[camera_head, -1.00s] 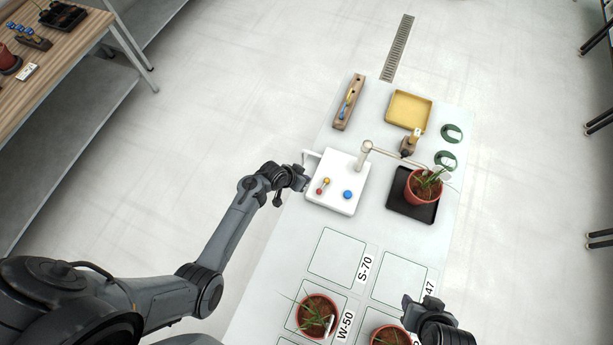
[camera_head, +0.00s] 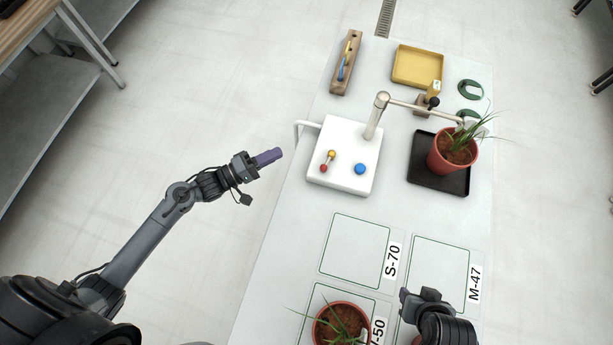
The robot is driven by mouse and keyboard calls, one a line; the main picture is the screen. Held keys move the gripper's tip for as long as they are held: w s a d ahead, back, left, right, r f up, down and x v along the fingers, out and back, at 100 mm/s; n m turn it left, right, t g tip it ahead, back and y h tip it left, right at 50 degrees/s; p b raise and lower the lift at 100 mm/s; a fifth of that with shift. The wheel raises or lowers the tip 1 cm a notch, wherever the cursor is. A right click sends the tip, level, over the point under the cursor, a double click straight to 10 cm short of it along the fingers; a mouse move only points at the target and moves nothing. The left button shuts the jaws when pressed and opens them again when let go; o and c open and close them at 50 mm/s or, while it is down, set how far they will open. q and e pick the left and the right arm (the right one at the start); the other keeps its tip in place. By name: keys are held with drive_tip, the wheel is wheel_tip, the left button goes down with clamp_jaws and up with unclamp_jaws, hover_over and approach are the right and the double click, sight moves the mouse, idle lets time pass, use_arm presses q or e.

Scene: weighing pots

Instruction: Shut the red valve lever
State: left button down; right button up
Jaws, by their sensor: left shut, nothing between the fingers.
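The red valve lever (camera_head: 324,167) is a short lever with a red end, angled down-left from an orange-yellow knob (camera_head: 332,154). It sits on top of a white box (camera_head: 345,184), left of a round blue knob (camera_head: 360,169). My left gripper (camera_head: 275,155) has purple-grey fingers, which are shut and empty. It points right, off the table's left edge, apart from the box and the lever. My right gripper (camera_head: 418,295) is low in the picture, over the marked squares and well away from the lever. Its finger gap is unclear.
A beige spout (camera_head: 382,108) rises from the box and reaches over a potted plant (camera_head: 451,150) on a black tray (camera_head: 424,182). A white pipe (camera_head: 300,128) juts from the box's left side. Another potted plant (camera_head: 341,325) stands at the front. Square S-70 (camera_head: 356,250) is empty.

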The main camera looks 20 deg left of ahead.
sight(321, 169)
use_arm(q)
drive_tip(key=s+f+g+b, duration=0.1)
drive_tip(key=s+f+b, duration=0.25)
drive_tip(key=f, duration=0.55)
drive_tip(key=x, duration=0.3)
drive_tip(key=b+x, duration=0.1)
drive_tip(key=x, duration=0.2)
drive_tip(key=b+x, duration=0.1)
drive_tip(key=x, duration=0.2)
drive_tip(key=shift+w+a+f, duration=0.3)
drive_tip(key=shift+a, duration=0.1)
drive_tip(key=d, duration=0.1)
drive_tip(key=d+b, duration=0.1)
drive_tip(key=d, duration=0.1)
drive_tip(key=shift+w+f, duration=0.1)
drive_tip(key=shift+w, duration=0.25)
use_arm(e)
wheel_tip(321, 169, down, 8)
drive_tip(key=shift+w+f, duration=0.1)
use_arm(q)
drive_tip(key=shift+d, duration=0.65)
use_arm(e)
drive_tip(key=shift+f, duration=0.1)
drive_tip(key=shift+d, duration=0.15)
